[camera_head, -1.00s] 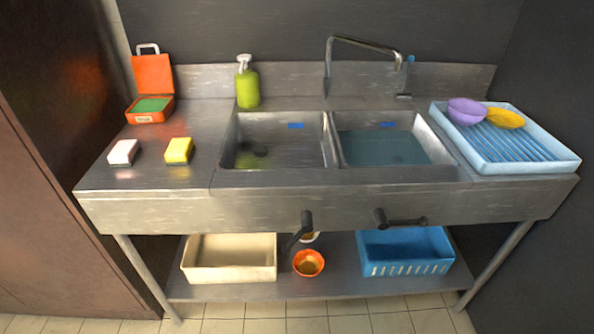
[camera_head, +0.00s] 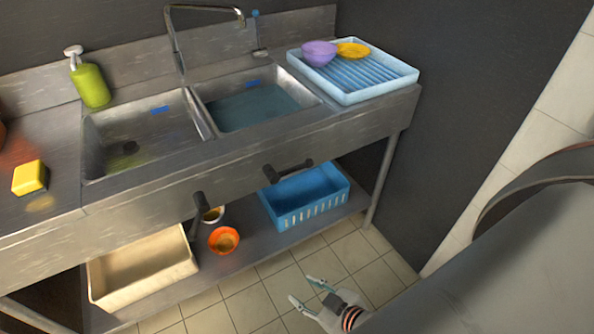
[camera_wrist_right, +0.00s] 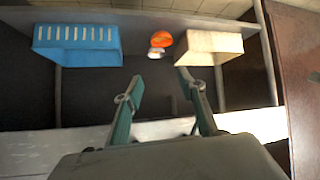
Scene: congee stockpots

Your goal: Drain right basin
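The right basin (camera_head: 259,106) holds blue-tinted water. The left basin (camera_head: 140,137) looks empty, with its dark drain showing. Below the right basin, a black lever handle (camera_head: 289,171) sticks out sideways from the front panel. A second black handle (camera_head: 200,207) under the left basin points downward. My right gripper (camera_head: 308,291) is low over the floor tiles in front of the sink, open and empty, apart from the handles. In the right wrist view its two fingers (camera_wrist_right: 167,100) are spread wide with nothing between them. My left gripper is not in view.
A blue drying tray (camera_head: 352,72) with bowls sits on the counter's right. On the lower shelf are a blue basket (camera_head: 306,199), an orange bowl (camera_head: 224,241) and a beige bin (camera_head: 143,267). A green soap bottle (camera_head: 90,84) and yellow sponge (camera_head: 29,178) stand left.

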